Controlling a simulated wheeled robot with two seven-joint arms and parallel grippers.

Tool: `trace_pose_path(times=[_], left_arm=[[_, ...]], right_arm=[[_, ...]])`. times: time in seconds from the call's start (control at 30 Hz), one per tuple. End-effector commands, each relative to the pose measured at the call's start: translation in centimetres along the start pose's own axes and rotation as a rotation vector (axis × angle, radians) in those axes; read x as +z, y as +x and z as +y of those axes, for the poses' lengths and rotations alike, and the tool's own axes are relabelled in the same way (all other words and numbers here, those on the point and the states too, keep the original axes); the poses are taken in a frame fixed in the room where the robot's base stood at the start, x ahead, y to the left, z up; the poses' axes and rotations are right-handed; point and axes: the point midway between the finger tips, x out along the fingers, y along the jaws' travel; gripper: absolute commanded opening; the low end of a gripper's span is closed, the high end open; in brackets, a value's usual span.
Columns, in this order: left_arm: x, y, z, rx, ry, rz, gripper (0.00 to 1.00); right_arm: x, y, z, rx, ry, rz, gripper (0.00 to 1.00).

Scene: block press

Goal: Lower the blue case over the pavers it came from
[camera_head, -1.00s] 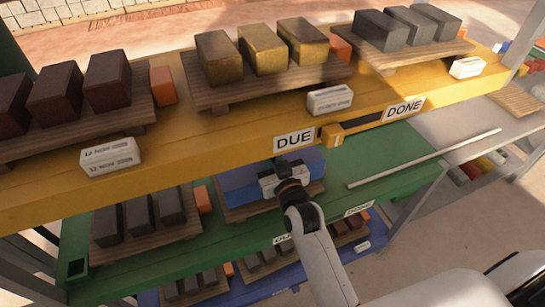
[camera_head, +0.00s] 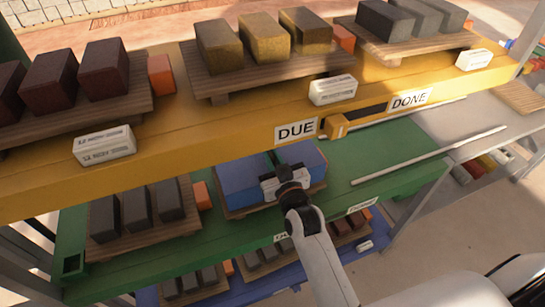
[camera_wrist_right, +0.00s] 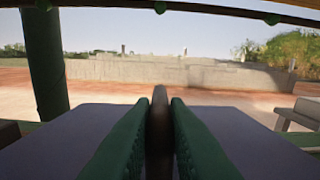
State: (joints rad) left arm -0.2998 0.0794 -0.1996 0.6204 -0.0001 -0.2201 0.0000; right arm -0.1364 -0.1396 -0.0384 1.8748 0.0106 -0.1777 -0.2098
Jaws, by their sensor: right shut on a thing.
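The blue case (camera_head: 240,182) is in the head view on the green shelf level, under the yellow shelf. It sits over a wooden board (camera_head: 236,214), and I cannot tell whether its lower edge touches the board. Any pavers under it are hidden. My right gripper (camera_head: 284,184) is at the case's front middle, shut on its upright fin. In the right wrist view the green fingers pinch the thin dark fin (camera_wrist_right: 159,130), with the case's flat top (camera_wrist_right: 70,140) on both sides. My left gripper is not in view.
The yellow shelf (camera_head: 200,150) overhangs the case closely. Dark pavers (camera_head: 137,210) and an orange block (camera_head: 202,195) stand to its left on the green shelf (camera_head: 150,262).

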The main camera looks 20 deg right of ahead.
Motion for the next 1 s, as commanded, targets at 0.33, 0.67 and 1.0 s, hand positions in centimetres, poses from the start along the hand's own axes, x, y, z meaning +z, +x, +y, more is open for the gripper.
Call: trace_pose_path(times=[0.33,0.67,1.0], left_arm=[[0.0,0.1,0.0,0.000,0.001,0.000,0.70],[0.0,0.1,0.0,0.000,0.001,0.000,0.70],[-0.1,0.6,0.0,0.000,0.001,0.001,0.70]], right_arm=[[-0.2,0.0,0.0,0.000,0.000,-0.003,0.17],[-0.2,0.0,0.0,0.000,0.000,-0.001,0.40],[-0.6,-3.2,0.0,0.001,-0.001,0.003,0.40]])
